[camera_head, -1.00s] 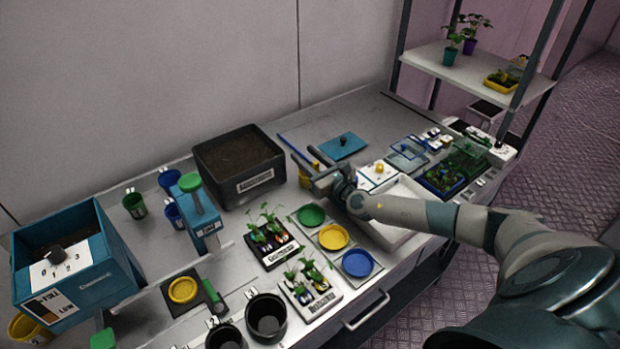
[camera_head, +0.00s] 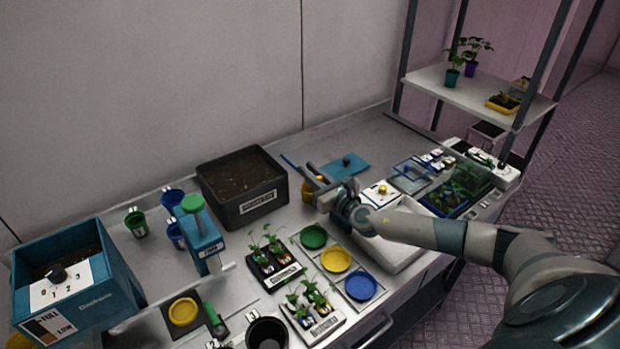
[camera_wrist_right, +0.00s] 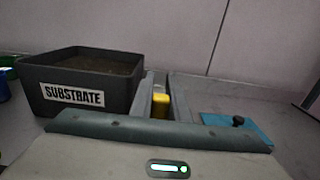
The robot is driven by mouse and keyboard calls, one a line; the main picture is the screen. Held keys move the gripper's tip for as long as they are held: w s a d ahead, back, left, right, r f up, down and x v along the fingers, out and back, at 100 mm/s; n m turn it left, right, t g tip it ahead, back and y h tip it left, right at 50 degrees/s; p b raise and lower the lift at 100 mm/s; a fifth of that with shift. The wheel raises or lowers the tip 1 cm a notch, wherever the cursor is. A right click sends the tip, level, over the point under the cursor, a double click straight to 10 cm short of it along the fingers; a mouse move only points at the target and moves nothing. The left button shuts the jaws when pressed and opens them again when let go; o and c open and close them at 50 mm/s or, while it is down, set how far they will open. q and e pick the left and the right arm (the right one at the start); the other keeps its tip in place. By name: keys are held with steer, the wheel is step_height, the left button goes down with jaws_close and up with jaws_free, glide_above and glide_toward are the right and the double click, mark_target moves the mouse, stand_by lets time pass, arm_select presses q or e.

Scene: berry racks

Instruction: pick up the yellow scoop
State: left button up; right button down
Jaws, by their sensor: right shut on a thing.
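The yellow scoop (camera_head: 307,190) is on the bench just right of the black substrate bin, partly hidden by my right gripper (camera_head: 313,181). In the right wrist view the yellow scoop (camera_wrist_right: 160,104) shows between the two grey fingers of my right gripper (camera_wrist_right: 163,92), which is shut on it. Its lower part is hidden behind the gripper body. I cannot tell whether it is clear of the bench. My left gripper is not in view.
The substrate bin (camera_head: 242,185) stands close left of the gripper. A teal lid with a dark knob (camera_head: 346,165) lies behind to the right. A white tray (camera_head: 398,252) is under my right forearm. Green, yellow and blue dishes (camera_head: 336,260) and potted seedlings (camera_head: 271,255) are in front.

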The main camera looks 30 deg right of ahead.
steer(key=s+d+r+b, duration=0.4)
steer(key=d+r, duration=0.4)
steer(key=d, duration=0.2)
steer(key=shift+s+d+r+b, duration=0.15)
steer(key=shift+d+r+b, duration=0.25)
steer(key=shift+b, duration=0.25)
